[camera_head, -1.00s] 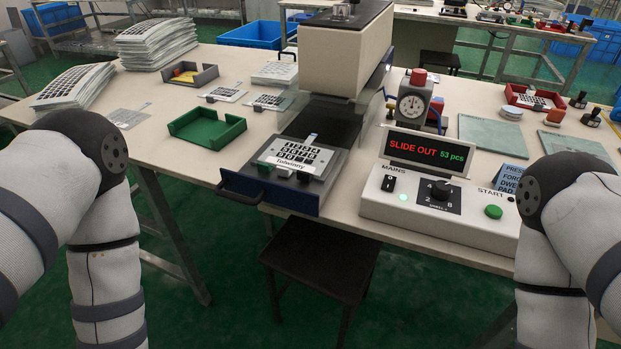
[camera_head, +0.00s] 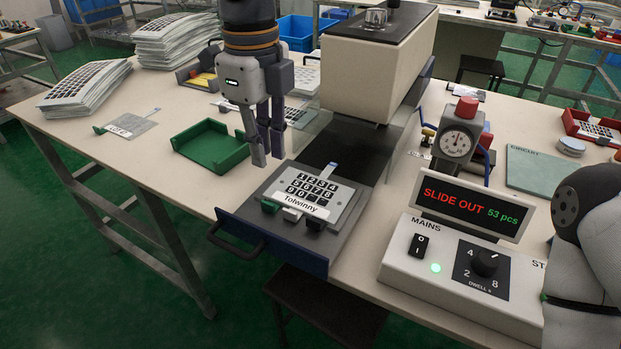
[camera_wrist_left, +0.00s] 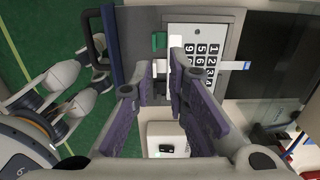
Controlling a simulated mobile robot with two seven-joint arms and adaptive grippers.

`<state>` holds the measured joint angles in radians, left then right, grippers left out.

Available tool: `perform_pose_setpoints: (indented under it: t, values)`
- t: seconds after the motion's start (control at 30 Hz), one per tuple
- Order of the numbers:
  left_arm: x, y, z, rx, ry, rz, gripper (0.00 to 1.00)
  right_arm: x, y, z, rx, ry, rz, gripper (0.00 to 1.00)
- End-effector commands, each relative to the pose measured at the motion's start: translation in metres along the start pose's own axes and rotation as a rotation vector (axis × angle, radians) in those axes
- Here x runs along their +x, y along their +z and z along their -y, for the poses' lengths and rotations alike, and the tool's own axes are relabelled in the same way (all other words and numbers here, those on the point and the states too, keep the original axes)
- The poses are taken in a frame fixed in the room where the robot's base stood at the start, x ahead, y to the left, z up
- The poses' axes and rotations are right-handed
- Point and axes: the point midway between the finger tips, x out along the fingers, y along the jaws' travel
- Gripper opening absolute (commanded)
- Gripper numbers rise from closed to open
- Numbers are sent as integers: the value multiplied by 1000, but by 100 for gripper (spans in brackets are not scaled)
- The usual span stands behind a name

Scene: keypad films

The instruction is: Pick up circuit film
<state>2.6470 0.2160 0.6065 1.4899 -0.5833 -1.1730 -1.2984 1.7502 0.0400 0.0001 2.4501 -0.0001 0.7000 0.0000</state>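A grey film with a tail and a white label (camera_head: 130,123) lies flat on the table at the left; its label is too small to read surely. A keypad film marked "Tolwinny" (camera_head: 318,190) lies in the press's pulled-out blue drawer (camera_head: 270,245), its tail pointing back; it also shows in the left wrist view (camera_wrist_left: 196,60). My left gripper (camera_head: 267,158) points down, open and empty, between the green tray (camera_head: 212,148) and the drawer, apart from both films.
The press (camera_head: 375,70) stands behind the drawer. A control box (camera_head: 465,275) reads "SLIDE OUT 53 pcs". A dial gauge (camera_head: 458,140) stands beside the press. A green plate marked "CIRCUIT" (camera_head: 545,175) lies at right. Film stacks (camera_head: 85,88) fill the back left.

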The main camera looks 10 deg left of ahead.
Motion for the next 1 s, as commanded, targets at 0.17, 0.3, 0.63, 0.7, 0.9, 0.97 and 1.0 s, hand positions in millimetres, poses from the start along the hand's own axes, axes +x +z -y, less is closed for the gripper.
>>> perform_pose_setpoints:
  t: [0.17, 0.3, 0.63, 0.7, 0.9, 0.97, 1.0]
  values:
    - [40, 0, -1, 0, 5, -2, 15, 1, 1, 0, 0, 0, 5, 0]
    - [57, -3, -2, -1, 5, -1, 15, 0, 0, 0, 0, 0, 1, 0]
    - [102, -9, -3, -2, 1, 0, 15, -1, -1, 0, 0, 0, -5, 0]
    - [102, -8, -3, -2, 1, 0, 15, -1, -1, 0, 0, 0, -5, 0]
    - [102, -8, -3, -2, 2, 0, 0, -1, -1, 0, 0, 0, -4, 0]
    - [102, -8, -3, -2, 2, 0, 0, -1, -1, 0, 0, 0, -4, 0]
    - [102, -8, -3, -2, 2, 0, 0, -1, -1, 0, 0, 0, -4, 0]
